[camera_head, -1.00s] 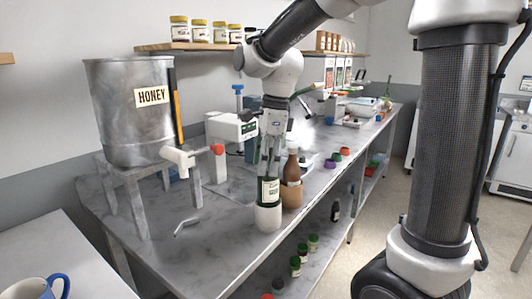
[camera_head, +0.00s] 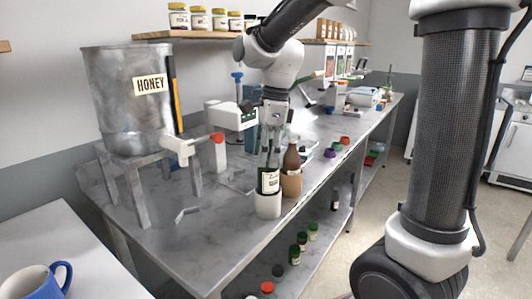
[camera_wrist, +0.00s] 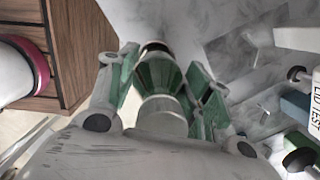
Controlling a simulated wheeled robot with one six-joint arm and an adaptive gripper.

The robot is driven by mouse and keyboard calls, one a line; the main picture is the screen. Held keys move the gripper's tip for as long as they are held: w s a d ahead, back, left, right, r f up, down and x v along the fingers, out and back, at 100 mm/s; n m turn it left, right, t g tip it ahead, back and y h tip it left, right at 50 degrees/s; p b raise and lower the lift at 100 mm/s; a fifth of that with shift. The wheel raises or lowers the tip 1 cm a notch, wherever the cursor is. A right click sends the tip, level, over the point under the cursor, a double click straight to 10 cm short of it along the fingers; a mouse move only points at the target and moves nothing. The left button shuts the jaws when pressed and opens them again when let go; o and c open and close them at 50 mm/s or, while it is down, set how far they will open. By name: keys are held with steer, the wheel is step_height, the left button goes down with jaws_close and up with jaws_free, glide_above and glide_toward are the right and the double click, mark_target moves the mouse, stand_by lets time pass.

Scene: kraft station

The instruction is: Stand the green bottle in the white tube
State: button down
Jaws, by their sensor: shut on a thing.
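The green bottle (camera_head: 269,181), dark with a pale label, stands about upright at the white tube (camera_head: 268,207) on the metal bench. Its lower end is hidden by the tube wall, so it appears to be inside; how deep I cannot tell. My gripper (camera_head: 268,161) is above, pointing down, shut on the upper part of the bottle. In the wrist view, the green bottle (camera_wrist: 160,74) is between the fingers of my gripper (camera_wrist: 162,88). The white tube cannot be told clearly there.
A brown bottle (camera_head: 291,159) in a tan wooden holder (camera_head: 291,184) stands close to the right of the tube. A honey tank (camera_head: 122,105) with a tap is on a stand at left. A bent metal piece (camera_head: 186,214) lies left of the tube. The bench front is clear.

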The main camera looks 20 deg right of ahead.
mark_target(266, 168)
steer(key=shift+f, duration=1.6)
stand_by(0.3)
steer(key=shift+f, duration=0.7)
jaws_free()
stand_by(0.5)
steer(key=shift+r, duration=0.25)
stand_by(0.7)
